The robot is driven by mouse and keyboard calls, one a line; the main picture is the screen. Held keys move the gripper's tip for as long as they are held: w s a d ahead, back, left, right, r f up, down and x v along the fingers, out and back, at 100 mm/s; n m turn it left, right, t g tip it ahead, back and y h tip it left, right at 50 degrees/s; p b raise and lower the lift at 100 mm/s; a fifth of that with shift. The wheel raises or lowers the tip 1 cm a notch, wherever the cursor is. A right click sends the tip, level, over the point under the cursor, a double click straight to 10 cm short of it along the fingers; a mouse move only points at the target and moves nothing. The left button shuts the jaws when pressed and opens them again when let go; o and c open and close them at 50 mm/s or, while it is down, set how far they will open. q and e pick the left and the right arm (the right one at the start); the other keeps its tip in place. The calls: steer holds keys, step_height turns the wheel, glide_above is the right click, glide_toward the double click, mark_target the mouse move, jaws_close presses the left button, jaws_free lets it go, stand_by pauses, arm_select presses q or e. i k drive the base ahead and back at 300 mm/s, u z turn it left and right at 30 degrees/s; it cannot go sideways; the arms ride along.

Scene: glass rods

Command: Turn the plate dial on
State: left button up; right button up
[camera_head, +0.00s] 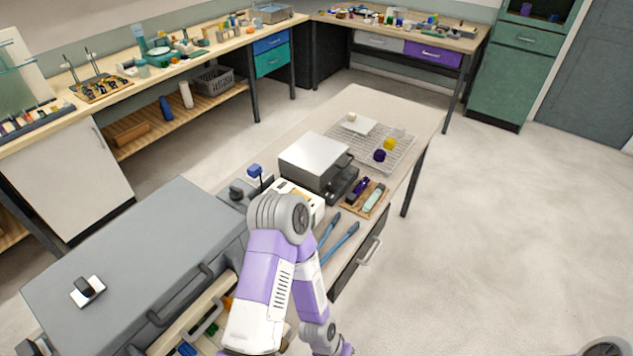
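A box-shaped device with a pale flat top (314,158), which looks like the plate, stands on the middle bench. Its dark front part (344,186) faces the lower right. I cannot make out a dial or its setting at this size. A white device (312,205) stands just in front of it, partly hidden by my purple and white arm. That arm rises from the bottom, bends near the white device and goes back down. Neither gripper's fingers show in this view.
Blue-handled tools (340,243) lie at the bench's near edge. A small tray (366,198) holds a purple and a pale green item. A wire rack (372,150) holds small blocks. A grey cabinet (130,255) with an open drawer stands at lower left.

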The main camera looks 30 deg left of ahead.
mark_target(330, 187)
steer(key=z, duration=0.4)
steer(key=i, duration=3.85)
steer(key=u, duration=4.3)
